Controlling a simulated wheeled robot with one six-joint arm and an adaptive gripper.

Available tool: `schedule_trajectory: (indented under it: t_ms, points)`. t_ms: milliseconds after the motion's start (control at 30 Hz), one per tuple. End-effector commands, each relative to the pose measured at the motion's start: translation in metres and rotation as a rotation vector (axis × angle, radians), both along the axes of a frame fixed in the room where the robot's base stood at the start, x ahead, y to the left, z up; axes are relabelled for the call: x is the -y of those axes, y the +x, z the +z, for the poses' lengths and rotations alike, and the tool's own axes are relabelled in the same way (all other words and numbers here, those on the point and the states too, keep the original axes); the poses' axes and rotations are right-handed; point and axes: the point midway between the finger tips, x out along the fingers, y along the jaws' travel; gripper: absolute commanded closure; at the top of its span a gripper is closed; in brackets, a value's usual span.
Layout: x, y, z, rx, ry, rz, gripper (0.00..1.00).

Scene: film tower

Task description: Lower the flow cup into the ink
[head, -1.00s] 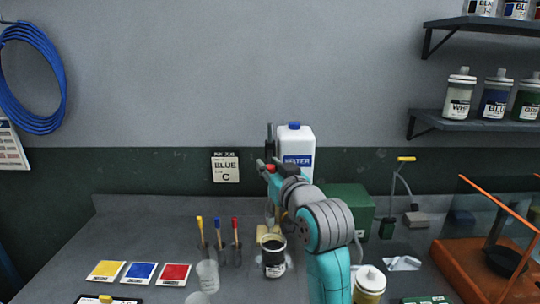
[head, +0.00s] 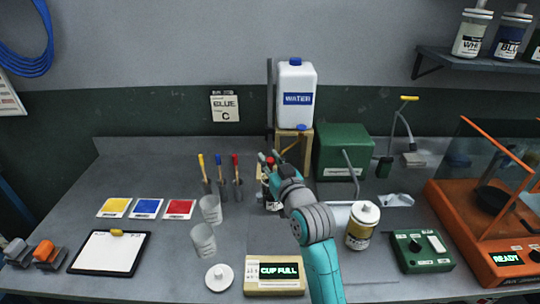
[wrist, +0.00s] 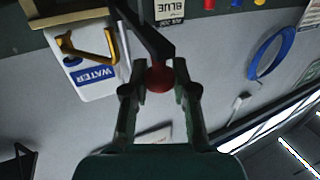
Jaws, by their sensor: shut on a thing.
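My gripper (head: 268,162) is low over the bench, close above a dark can with a pale label (head: 272,206), which looks like the ink can. My arm hides part of the can and its mouth. In the wrist view the fingers (wrist: 160,88) are shut on a red knob (wrist: 159,79) with a dark bar beside it, apparently the flow cup's handle. The cup itself is hidden, so I cannot tell how deep it sits. A display box (head: 275,273) at the front reads CUP FULL.
A white water jug (head: 296,85) on a wooden stand and a green box (head: 342,150) stand behind the gripper. Clear cups (head: 203,240) stand to the left, a capped jar (head: 361,225) to the right. Bench at the far left back is clear.

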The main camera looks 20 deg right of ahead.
Motion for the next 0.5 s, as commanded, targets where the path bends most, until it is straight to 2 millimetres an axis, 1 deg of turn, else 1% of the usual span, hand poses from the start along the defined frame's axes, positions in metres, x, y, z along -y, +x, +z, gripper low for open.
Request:
schedule_trajectory:
  t_ms: [33,200,233,267,300,333,500]
  points:
    - [-0.0001,0.0001,-0.0053,-0.011,0.0,0.001,1.0]
    - [-0.0001,0.0002,-0.0068,-0.015,0.0,0.001,1.0]
    - [-0.0002,0.0002,-0.007,-0.016,0.0,0.001,0.68]
    - [-0.0002,0.0001,-0.0072,-0.016,0.0,0.001,0.61]
    - [-0.0001,0.0001,-0.007,-0.015,0.0,0.0,0.51]
    - [-0.0001,0.0001,-0.0066,-0.015,0.0,0.0,0.47]
    - [-0.0001,0.0001,-0.0048,-0.011,0.0,0.0,0.47]
